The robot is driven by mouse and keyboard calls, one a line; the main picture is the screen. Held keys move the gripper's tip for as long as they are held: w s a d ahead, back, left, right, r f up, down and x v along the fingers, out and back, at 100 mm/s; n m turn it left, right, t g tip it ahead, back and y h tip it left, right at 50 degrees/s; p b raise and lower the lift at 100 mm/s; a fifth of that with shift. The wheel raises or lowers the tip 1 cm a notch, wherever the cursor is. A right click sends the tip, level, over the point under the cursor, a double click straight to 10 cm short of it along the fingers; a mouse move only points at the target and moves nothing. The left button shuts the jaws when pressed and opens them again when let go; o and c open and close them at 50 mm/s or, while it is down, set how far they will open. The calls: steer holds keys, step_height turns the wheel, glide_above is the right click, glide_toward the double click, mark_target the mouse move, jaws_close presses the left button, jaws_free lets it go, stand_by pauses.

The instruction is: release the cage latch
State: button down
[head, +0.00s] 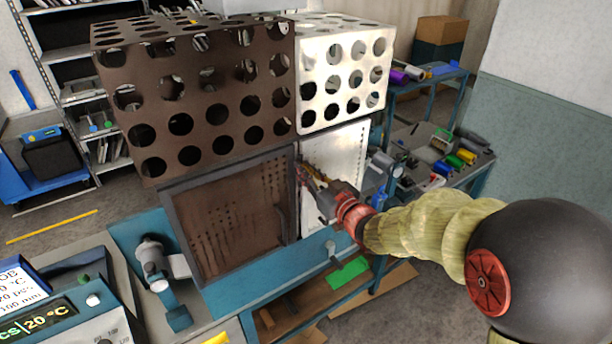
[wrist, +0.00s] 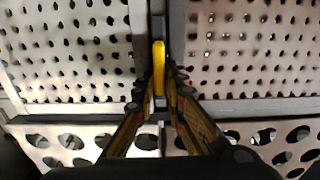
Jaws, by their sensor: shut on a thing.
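The cage has two fine-holed panels, a brown one (head: 235,220) on the left and a whitish one (head: 335,152) on the right, with a grey post between them. In the wrist view, the yellow latch (wrist: 158,58) stands lengthwise on the grey post between the two panels. My gripper (head: 305,178) reaches in from the right to this post. In the wrist view, my gripper's fingertips (wrist: 160,84) are closed on the lower part of the latch, one on each side. The latch cannot be made out in the head view, where the fingers cover that spot.
Large-holed guards, one brown (head: 205,95) and one white (head: 345,75), rise above the panels. A control box (head: 60,310) with displays stands at the lower left. A cluttered side bench (head: 425,180) is at the right. A shelf rack stands behind at the left.

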steer(key=c, duration=1.9)
jaws_free()
steer(key=v, duration=1.2)
